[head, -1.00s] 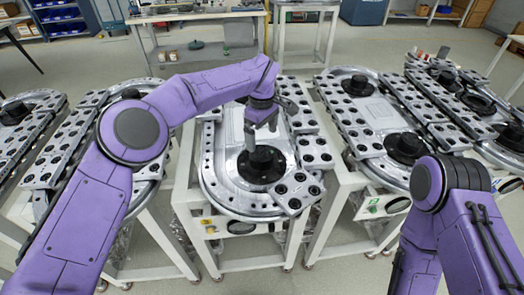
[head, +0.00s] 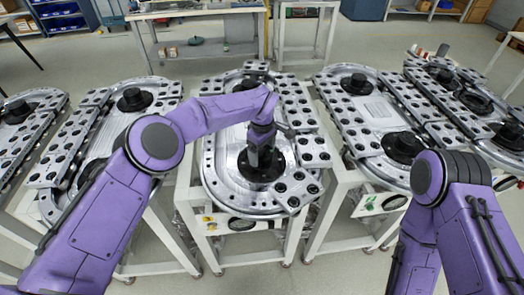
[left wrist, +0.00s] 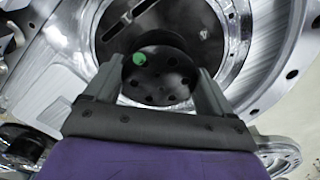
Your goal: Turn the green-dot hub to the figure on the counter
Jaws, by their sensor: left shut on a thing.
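The black hub (head: 254,179) stands at the near end of the middle ring track (head: 213,170). In the left wrist view, the hub's round top (left wrist: 160,92) has several holes and a green dot (left wrist: 139,60) at its upper left. My left gripper (head: 262,160) comes down on the hub from above and is shut on it. Its two fingers lie on opposite sides of the round top. A small panel with a dark, round-ended window (head: 241,225) is on the track's front; no figure on it is legible. My right gripper is out of view.
Similar tracks stand on both sides, including one on the left (head: 75,140) and one on the right (head: 370,110). A block with black holes (head: 314,150) lies close to the hub's right. A workbench (head: 200,12) is behind. Grey floor shows in the gaps.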

